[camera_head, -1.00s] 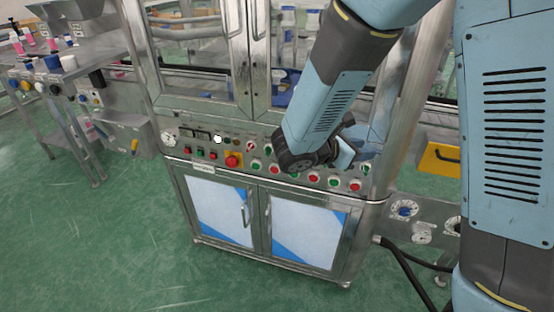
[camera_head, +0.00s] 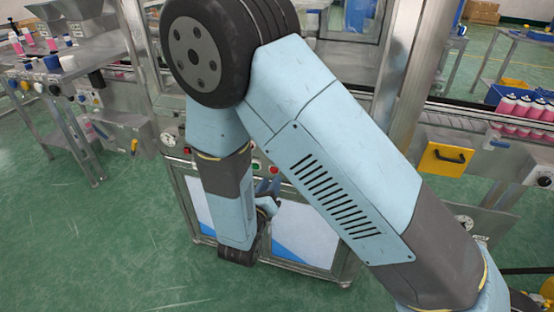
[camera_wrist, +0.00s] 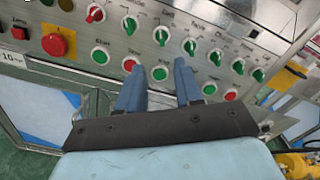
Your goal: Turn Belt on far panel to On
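The button panel (camera_wrist: 147,50) fills the upper part of the wrist view, tilted. A row of rotary switches runs along it, above a row of green and red push buttons. The labels are blurred; one that may read Belt is above a switch (camera_wrist: 161,36) with a green and white face. My gripper (camera_wrist: 158,76) is in front of the panel, its two blue fingers apart with nothing held. A green button (camera_wrist: 160,73) shows between the fingertips, and the switch is above them. Contact cannot be told. In the head view my arm hides most of the panel and the gripper shows only partly.
A red emergency button on a yellow plate (camera_wrist: 58,43) is at the left of the panel. The cabinet door (camera_head: 305,235) is below. A side table with bottles (camera_head: 75,55) stands at the left. A yellow box (camera_head: 446,158) is at the right. Green floor at left is open.

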